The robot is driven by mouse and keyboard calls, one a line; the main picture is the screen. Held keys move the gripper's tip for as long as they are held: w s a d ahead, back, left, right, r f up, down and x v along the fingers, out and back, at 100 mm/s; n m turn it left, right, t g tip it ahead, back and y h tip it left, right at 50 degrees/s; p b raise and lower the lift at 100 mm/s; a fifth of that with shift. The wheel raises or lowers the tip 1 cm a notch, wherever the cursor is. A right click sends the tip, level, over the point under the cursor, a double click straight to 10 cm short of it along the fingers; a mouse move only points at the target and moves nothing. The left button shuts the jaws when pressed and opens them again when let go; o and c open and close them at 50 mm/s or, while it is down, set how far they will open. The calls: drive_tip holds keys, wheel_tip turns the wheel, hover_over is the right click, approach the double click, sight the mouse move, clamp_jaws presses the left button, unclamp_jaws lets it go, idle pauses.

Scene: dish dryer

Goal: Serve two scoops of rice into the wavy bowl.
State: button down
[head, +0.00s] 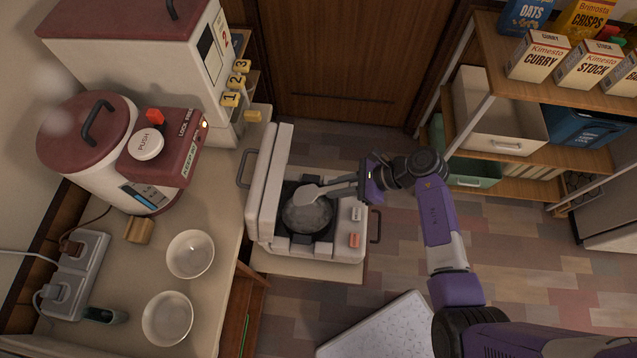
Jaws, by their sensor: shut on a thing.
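My gripper (368,181) is shut on the handle of a pale rice paddle (306,195), to the right of an open white boxy appliance (335,246). The paddle's head is over a round grey bowl-like vessel (309,216) set in the dark recess of this appliance. Whether the paddle touches the contents, and whether it carries rice, I cannot tell. Two pale bowls stand on the counter to the left, an upper one (190,256) and a lower one (167,319). Both look empty. I cannot tell which has the wavy rim.
A red-lidded pot appliance (87,135) and a tall white dispenser (125,55) stand on the counter (217,225). The appliance's raised lid (270,180) stands between its recess and the counter. Shelves with boxes (540,95) are at the right.

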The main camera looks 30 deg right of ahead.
drive_tip(key=shift+s+d+f+b, duration=0.1)
drive_tip(key=shift+s+f+b, duration=0.1)
drive_tip(key=shift+f+b, duration=4.2)
drive_tip(key=shift+s+f+b, duration=0.2)
drive_tip(key=shift+f+b, duration=3.35)
drive_tip(key=shift+f, duration=1.65)
drive_tip(key=shift+d, duration=0.1)
wheel_tip(320, 180, up, 3)
drive_tip(key=p, duration=0.3)
drive_tip(key=shift+w+r, duration=0.15)
drive_tip(key=shift+r, duration=0.05)
wheel_tip(320, 180, up, 12)
drive_tip(key=p, duration=1)
hover_over(333, 210)
drive_tip(key=shift+d+f, duration=0.15)
drive_tip(key=shift+d, duration=0.05)
